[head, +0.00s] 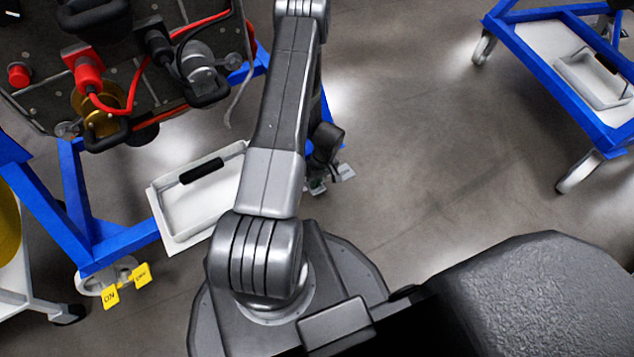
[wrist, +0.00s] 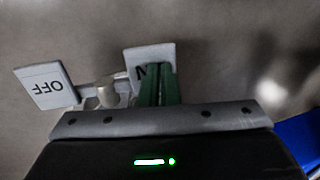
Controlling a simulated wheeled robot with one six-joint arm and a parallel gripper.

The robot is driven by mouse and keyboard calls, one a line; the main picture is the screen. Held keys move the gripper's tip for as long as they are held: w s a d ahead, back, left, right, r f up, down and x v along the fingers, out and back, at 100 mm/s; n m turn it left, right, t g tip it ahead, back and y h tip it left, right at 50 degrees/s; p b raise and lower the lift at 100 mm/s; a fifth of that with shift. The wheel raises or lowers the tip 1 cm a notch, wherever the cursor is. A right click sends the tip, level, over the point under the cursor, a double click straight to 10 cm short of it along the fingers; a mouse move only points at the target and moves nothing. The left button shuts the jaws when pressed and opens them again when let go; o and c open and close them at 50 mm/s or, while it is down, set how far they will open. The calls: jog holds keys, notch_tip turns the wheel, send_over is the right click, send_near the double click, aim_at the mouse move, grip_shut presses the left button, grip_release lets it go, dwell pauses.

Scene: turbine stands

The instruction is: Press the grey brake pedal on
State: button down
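The grey brake pedal has two light grey plates in the wrist view. The OFF plate (wrist: 47,86) is at the left, with its lettering upside down. The other plate (wrist: 148,54), with an N showing, is partly covered by my gripper (wrist: 159,72). The green fingers are together with nothing seen between them, and their tips overlap this plate in the picture. I cannot tell whether they touch it. In the head view, one grey plate (head: 346,172) shows just right of my gripper (head: 317,187), low near the floor behind my arm.
A blue stand (head: 120,243) carries a machine with red and black cables (head: 100,70) and a white tray (head: 168,225). A yellow brake pedal (head: 141,275) is at its lower left caster. Another blue stand (head: 560,85) is at upper right. The floor between is clear.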

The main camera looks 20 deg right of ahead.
jog(key=shift+a+b+x, duration=0.15)
jog(key=shift+b+x, duration=0.6)
jog(key=shift+b, duration=0.15)
jog(key=shift+a+b+x, duration=0.15)
jog(key=shift+b+x, duration=0.55)
jog(key=shift+b, duration=0.2)
jog(key=shift+s+r, duration=0.1)
jog(key=shift+r, duration=0.1)
jog(key=shift+a+r+p, duration=0.15)
jog(key=shift+r+p, duration=0.15)
jog(key=shift+r, duration=0.2)
notch_tip(320, 180, up, 13)
jog(key=a+p, duration=0.3)
jog(key=p, duration=0.1)
jog(key=shift+s+p, duration=0.25)
jog(key=shift+p, duration=0.1)
jog(key=shift+d+f, duration=0.1)
jog(key=shift+f, duration=0.1)
